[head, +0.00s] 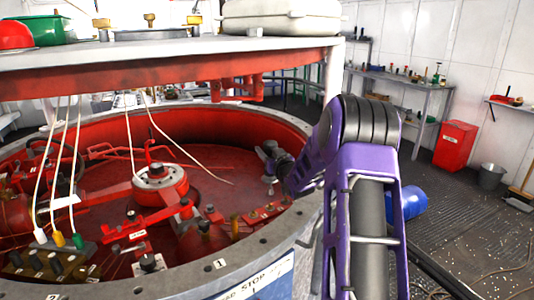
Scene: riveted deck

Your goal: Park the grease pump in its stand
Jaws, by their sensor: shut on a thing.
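My gripper (268,164) is small and partly hidden at the end of my purple arm, over the right side of the red round pit. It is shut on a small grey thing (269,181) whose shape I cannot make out. I cannot tell whether this is the grease pump. I cannot pick out the pump's stand for certain among the parts in the pit.
A grey rim (190,279) rings the pit. Inside are a red hub (160,183), red linkages, and hanging pale cables with white, yellow and green plugs (78,241). A shelf (170,50) overhangs the back. A red bin (455,145) and bucket (491,176) stand right.

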